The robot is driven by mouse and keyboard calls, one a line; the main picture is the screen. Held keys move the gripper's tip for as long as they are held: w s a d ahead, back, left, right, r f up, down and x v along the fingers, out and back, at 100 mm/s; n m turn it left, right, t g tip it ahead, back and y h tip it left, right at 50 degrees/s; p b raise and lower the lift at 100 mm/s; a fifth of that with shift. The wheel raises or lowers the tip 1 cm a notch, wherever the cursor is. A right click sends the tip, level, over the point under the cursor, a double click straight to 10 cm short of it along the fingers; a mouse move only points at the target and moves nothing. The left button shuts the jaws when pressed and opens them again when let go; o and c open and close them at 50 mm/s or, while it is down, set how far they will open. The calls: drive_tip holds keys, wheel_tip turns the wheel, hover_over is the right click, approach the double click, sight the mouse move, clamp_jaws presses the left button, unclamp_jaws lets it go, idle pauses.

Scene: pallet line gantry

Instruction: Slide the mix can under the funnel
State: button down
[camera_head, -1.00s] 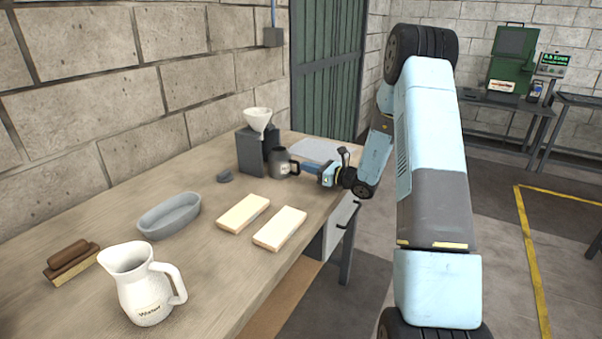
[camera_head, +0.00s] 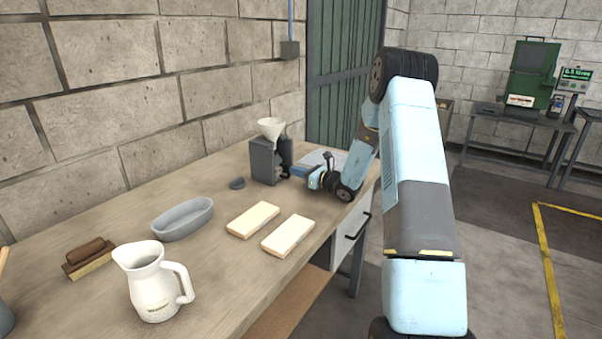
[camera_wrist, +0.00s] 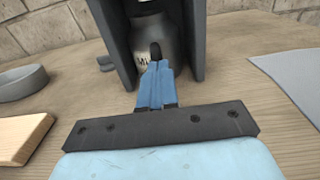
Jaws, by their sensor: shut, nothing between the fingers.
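The white funnel (camera_head: 270,129) sits on top of the dark grey stand (camera_head: 263,163) on the workbench. The grey mix can (camera_wrist: 150,36) stands upright between the stand's two side walls in the wrist view, with part of its label showing and its dark handle toward me. In the head view the can is mostly hidden by the stand and its own shadow. My gripper (camera_wrist: 155,68) is shut with nothing between its blue fingers. The fingertips are at the handle at the stand's opening; I cannot tell whether they touch it.
A white water jug (camera_head: 155,284), a grey oval dish (camera_head: 183,218), a brush (camera_head: 88,258) and two pale blocks (camera_head: 253,220) (camera_head: 288,236) lie nearer on the bench. A flat grey sheet (camera_wrist: 295,78) lies right of the stand.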

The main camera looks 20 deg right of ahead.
drive_tip(key=shift+s+d, duration=0.1)
drive_tip(key=shift+s+d, duration=0.2)
drive_tip(key=shift+d, duration=0.05)
drive_tip(key=v, duration=1.3)
drive_tip(key=shift+f, duration=0.1)
